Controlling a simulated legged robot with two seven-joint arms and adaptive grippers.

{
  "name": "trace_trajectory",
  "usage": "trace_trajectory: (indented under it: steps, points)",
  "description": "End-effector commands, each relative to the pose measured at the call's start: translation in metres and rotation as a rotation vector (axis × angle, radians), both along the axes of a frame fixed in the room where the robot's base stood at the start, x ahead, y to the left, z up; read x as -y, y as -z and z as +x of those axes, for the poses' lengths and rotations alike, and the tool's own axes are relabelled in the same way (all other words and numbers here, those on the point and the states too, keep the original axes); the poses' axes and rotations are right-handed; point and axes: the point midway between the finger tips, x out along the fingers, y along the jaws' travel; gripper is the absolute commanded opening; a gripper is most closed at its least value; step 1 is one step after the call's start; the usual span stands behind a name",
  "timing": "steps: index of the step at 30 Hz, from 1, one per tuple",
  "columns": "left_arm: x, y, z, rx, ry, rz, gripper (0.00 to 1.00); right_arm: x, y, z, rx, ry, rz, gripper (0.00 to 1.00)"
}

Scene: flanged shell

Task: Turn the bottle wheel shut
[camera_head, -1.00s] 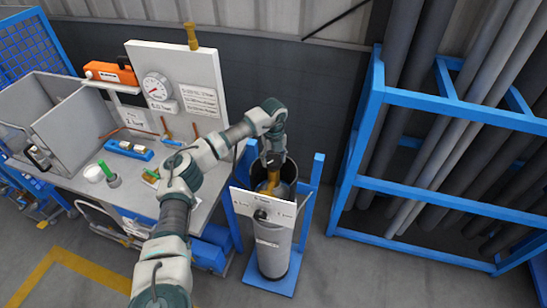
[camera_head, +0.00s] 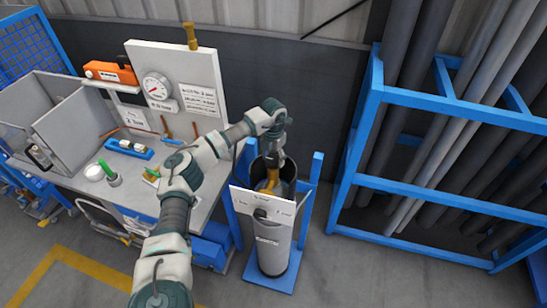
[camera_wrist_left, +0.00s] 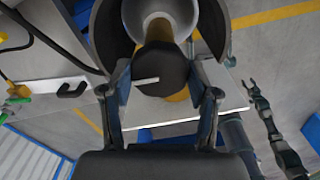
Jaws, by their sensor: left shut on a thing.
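The gas bottle (camera_head: 272,252) stands upright in a blue stand, with a dark open collar round its top and a white sign plate (camera_head: 262,206) in front. My left gripper (camera_head: 272,172) reaches down into the collar from above. In the left wrist view its two fingers (camera_wrist_left: 160,98) sit on either side of a dark round wheel (camera_wrist_left: 160,68) with a pale mark and are shut on it. The brass-coloured valve (camera_wrist_left: 160,28) shows beyond the wheel. In the head view the wheel is mostly hidden by the gripper and collar.
A workbench (camera_head: 200,192) at left carries a pressure gauge (camera_head: 156,86) on a white panel, an orange box (camera_head: 110,72) and small parts. A blue rack (camera_head: 430,195) of grey pipes stands at right. Open floor lies between the bottle and the rack.

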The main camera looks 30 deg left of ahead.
Motion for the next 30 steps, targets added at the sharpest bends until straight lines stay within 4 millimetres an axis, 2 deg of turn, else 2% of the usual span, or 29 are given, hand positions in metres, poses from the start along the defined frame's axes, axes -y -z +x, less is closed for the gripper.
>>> trace_trajectory:
  steps: [30]
  points:
    - [-0.0016, -0.0022, 0.0008, 0.005, 0.959, 0.002, 0.25, -0.0011, 0.0007, -0.0002, 0.0, 0.001, 0.001, 0.55]
